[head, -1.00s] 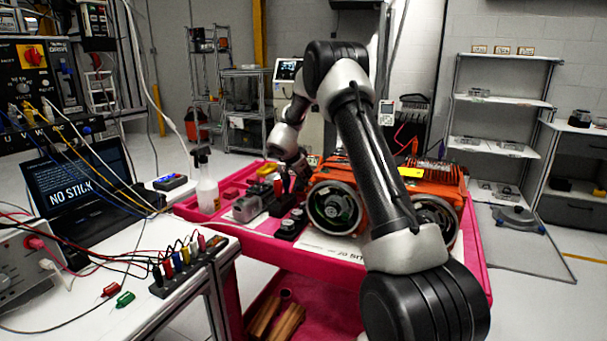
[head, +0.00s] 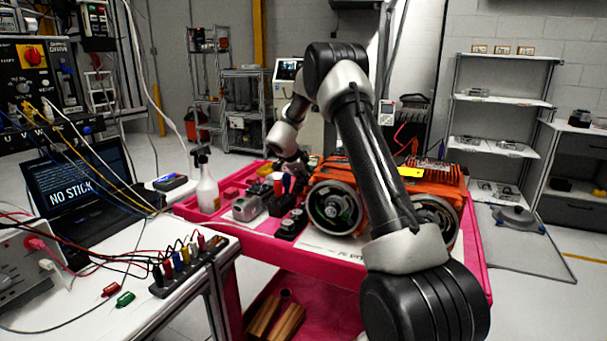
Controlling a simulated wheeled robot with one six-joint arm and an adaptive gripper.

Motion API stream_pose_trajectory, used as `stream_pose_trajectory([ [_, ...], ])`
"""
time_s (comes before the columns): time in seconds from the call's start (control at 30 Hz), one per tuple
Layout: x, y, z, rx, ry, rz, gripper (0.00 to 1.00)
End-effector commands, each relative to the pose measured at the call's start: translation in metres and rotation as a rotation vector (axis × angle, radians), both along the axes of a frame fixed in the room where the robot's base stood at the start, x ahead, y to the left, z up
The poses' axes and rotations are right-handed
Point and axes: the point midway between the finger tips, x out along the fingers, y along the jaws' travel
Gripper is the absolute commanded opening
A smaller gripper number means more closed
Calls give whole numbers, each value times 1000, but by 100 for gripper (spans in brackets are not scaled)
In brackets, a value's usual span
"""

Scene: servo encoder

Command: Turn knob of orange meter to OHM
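I cannot pick out an orange meter or its knob for certain in the head view. A large orange machine (head: 330,173) with round wheel-like ends sits on the pink cart (head: 470,277). My arm reaches over the cart, and its wrist bends down at the far left side of the orange machine. My gripper (head: 291,180) is small and dark there, among small items at the cart's back. A red cylinder-like item (head: 278,184) shows just beside it. I cannot see whether the fingers are open or touching anything.
A grey motor-like part (head: 248,208) and black knob-like parts (head: 291,224) stand in front of the gripper. A spray bottle (head: 207,188) stands at the cart's left. A white table (head: 125,325) with cables and a laptop (head: 85,185) is at left.

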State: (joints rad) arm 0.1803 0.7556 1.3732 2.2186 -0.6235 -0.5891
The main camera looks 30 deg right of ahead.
Motion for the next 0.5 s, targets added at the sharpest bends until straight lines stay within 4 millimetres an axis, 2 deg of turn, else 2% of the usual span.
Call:
stream_pose_trajectory([
  [0.47, -1, 0, -1, 6, -4, -10, 3],
  [0.5, -1, 0, -1, 6, -4, -10, 31],
])
